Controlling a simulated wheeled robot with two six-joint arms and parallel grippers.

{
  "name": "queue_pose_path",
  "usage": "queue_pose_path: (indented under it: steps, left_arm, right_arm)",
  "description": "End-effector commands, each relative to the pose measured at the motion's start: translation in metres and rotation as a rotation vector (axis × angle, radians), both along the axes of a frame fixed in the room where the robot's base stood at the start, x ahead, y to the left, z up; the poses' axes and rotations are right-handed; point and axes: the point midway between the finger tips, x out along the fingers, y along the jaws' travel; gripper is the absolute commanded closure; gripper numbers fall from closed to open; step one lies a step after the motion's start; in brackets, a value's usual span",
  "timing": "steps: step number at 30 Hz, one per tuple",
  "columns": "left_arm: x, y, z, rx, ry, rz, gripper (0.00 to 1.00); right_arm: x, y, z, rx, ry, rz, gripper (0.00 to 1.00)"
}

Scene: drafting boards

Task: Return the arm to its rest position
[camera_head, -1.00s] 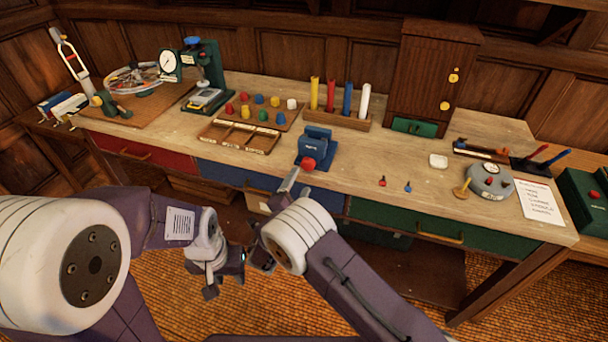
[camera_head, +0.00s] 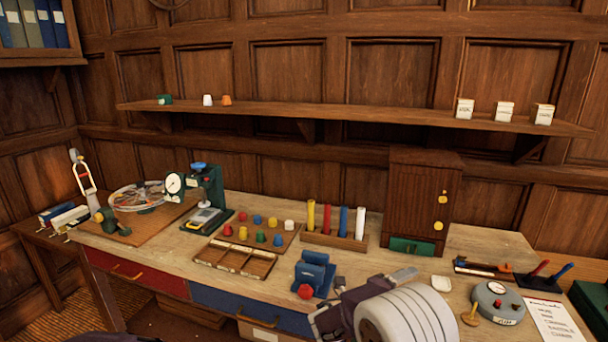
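One of my arms, seemingly the right, shows at the bottom centre-right as a large white ringed joint (camera_head: 405,322) with dark purple links beside it. It is in front of the bench's front edge and covers part of the benchtop. I cannot make out its fingertips or whether they hold anything. My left gripper is out of view; only a dark sliver shows at the bottom left edge.
The bench (camera_head: 240,205) holds a dial gauge stand (camera_head: 205,195), a compartment tray (camera_head: 235,258), a blue block device with a red knob (camera_head: 313,270), coloured tubes (camera_head: 343,220), a wooden cabinet (camera_head: 425,205) and a round grey device (camera_head: 498,302). A wall shelf (camera_head: 350,115) runs above.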

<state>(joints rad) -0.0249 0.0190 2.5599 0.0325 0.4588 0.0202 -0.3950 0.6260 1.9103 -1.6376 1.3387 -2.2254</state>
Motion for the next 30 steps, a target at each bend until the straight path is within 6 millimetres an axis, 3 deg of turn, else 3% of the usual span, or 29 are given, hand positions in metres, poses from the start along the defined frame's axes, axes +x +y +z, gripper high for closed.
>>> queue_pose_path:
  steps: [1, 3, 6, 8, 9, 12, 14, 15, 18, 21, 30]
  left_arm:
    - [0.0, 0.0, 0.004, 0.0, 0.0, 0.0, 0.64]
    - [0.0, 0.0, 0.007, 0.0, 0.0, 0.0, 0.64]
    - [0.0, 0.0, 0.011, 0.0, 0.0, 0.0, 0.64]
    - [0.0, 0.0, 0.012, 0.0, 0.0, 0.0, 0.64]
    - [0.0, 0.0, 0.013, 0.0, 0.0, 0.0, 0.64]
    - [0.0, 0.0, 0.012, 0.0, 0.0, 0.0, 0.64]
    - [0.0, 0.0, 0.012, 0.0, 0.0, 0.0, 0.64]
    - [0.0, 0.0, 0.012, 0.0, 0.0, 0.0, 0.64]
    - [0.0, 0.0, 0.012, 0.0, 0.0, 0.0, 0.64]
    - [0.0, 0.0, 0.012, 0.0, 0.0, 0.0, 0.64]
    - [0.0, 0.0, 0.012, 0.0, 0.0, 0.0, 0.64]
  right_arm:
    - [-0.032, -0.036, 0.003, 0.139, -0.053, -0.141, 0.36]
    - [-0.087, -0.071, -0.012, 0.382, -0.181, -0.379, 0.36]
    - [-0.173, -0.081, -0.046, 0.769, -0.496, -0.822, 0.36]
    - [-0.219, -0.06, -0.071, 0.99, -0.773, -1.163, 0.36]
    - [-0.239, -0.039, -0.084, 1.099, -0.973, -1.397, 0.36]
    - [-0.263, 0.017, -0.11, 1.201, -1.449, -1.955, 0.36]
    - [-0.266, 0.043, -0.121, 1.139, -1.702, -2.242, 0.36]
    - [-0.265, 0.055, -0.125, -1.017, 1.77, 2.29, 0.36]
    - [-0.251, 0.069, -0.127, -0.702, 1.673, 2.06, 0.36]
    - [-0.243, 0.07, -0.126, -0.58, 1.639, 1.951, 0.36]
    - [-0.243, 0.069, -0.126, -0.535, 1.635, 1.921, 0.36]
